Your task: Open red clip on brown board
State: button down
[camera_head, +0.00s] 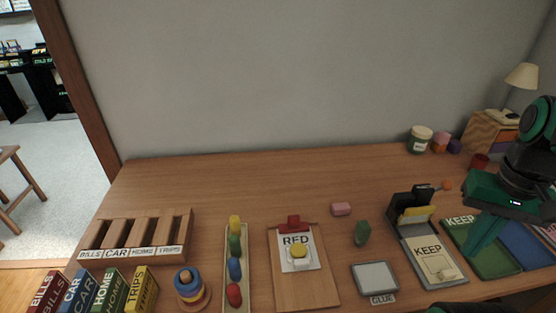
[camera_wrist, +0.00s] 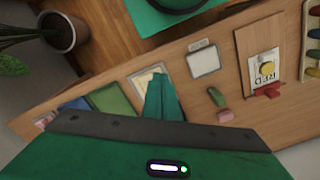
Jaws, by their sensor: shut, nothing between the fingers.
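The brown board (camera_head: 306,291) lies on the table near the front middle. The red clip (camera_head: 293,223) sits at its far edge, over the top of a white paper marked RED (camera_head: 313,262). A yellow round piece (camera_head: 299,251) is on the paper. In the wrist view the board (camera_wrist: 252,35) is at the upper right, with the red clip (camera_wrist: 265,94) at its lower end. My gripper (camera_head: 476,248) is shut and empty, far right of the board, above the KEEP tray and green tray. Its green fingers also show in the wrist view (camera_wrist: 163,85).
A pink block (camera_head: 341,209) and green block (camera_head: 362,233) stand between the board and my gripper. A black holder (camera_head: 411,212) rises farther right. A strip of coloured pegs (camera_head: 244,257) lies left of the board. The table behind the board is clear.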

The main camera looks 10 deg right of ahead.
aim_at(293, 225)
jog(key=k, duration=0.5)
jog(key=z, duration=0.85)
jog(key=k, duration=0.95)
jog(key=u, duration=0.85)
jog(key=i, duration=1.05)
